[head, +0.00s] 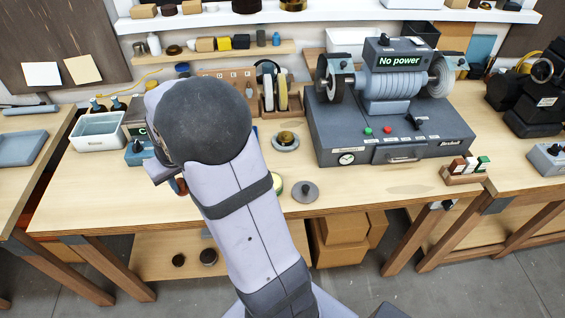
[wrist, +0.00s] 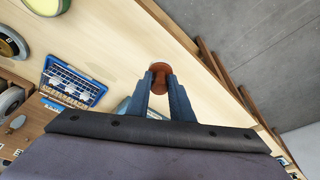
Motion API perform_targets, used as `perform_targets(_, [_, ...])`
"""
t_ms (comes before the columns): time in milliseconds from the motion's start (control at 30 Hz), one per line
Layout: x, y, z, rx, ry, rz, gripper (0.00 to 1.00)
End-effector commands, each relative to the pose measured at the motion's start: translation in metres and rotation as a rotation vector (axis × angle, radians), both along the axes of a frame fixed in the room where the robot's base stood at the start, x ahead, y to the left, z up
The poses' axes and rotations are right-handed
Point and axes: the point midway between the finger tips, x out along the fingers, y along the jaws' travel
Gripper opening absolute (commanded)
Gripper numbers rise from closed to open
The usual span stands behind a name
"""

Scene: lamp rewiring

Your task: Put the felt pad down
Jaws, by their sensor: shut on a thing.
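My gripper (wrist: 161,84) is shut on a reddish-brown round piece (wrist: 160,68), which looks like the felt pad. The piece sits between the fingertips in the wrist view, over or on the pale wooden bench (wrist: 120,45) near its edge. I cannot tell whether it touches the bench. In the head view my arm hides most of the gripper; a bit of reddish brown (head: 181,186) shows at the left of my arm.
A grey knobbed disc (head: 305,191) lies on the bench right of my arm, with a brass-topped round part (head: 286,140) behind it. The grinder machine (head: 385,125) reads "No power". A blue-framed tray (wrist: 73,80) shows in the wrist view. The bench's front left is clear.

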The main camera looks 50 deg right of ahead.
Motion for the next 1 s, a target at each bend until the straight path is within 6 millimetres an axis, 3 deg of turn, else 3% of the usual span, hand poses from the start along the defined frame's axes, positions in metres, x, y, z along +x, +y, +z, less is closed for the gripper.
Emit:
perform_targets(33, [0.001,-0.029,-0.003,0.0,0.0,-0.051,0.01])
perform_targets(267, [-0.012,-0.141,-0.003,-0.001,0.0,-0.229,0.01])
perform_targets(400, [-0.034,-0.206,-0.002,-0.001,0.0,-0.332,0.01])
perform_targets(600, [-0.078,-0.285,-0.002,0.001,-0.002,-0.459,0.01])
perform_targets(800, [-0.118,-0.334,-0.001,0.002,-0.005,-0.545,0.01])
perform_targets(1000, [-0.139,-0.356,0.0,0.003,-0.006,-0.583,0.01])
